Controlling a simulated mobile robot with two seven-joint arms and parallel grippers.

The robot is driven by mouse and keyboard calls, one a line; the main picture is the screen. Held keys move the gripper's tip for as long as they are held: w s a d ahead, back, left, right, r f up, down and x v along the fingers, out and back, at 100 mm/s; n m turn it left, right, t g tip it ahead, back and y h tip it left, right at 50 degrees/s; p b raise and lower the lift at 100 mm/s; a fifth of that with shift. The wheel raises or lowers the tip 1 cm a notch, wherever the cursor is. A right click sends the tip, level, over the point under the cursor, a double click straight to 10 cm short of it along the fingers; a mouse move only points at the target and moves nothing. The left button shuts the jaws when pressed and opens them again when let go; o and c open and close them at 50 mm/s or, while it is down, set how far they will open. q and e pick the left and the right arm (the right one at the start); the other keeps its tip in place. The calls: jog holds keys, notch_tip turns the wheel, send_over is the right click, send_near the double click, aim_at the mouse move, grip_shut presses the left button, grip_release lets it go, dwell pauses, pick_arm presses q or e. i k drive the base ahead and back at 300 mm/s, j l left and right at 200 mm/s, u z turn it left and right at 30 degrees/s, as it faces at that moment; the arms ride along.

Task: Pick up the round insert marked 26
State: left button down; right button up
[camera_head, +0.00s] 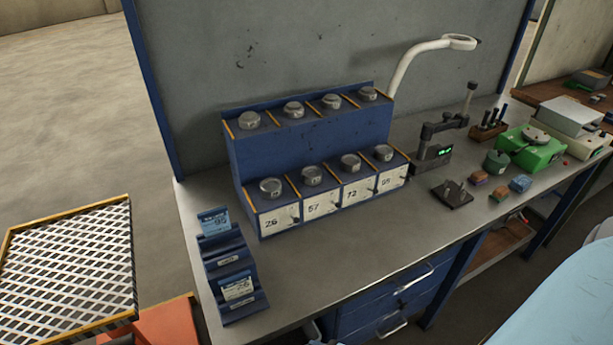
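A blue two-step rack (300,150) stands on the grey workbench against the back panel. A round metal insert (271,187) sits in the leftmost place of its lower step, above a white label reading 26 (276,221). Three similar inserts stand to its right, above labels that seem to read 57, 72 and 98. Several more round inserts (249,120) sit on the upper step, and their marks are too small to read. A blue card holder (232,262) in front holds a card reading 26 (238,288) and a blue card (213,222). Neither gripper can be made out.
The workbench (350,255) is bare in front of the rack. To the right stand a measuring stand (432,150), a dark plate (452,194), small coloured blocks (500,193) and a green device (530,148). A white lamp arm (405,62) rises behind. A mesh-topped frame (70,265) is at left.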

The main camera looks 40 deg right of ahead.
aim_at(271, 188)
jog(key=l+z, duration=0.1)
jog(key=z, duration=0.7)
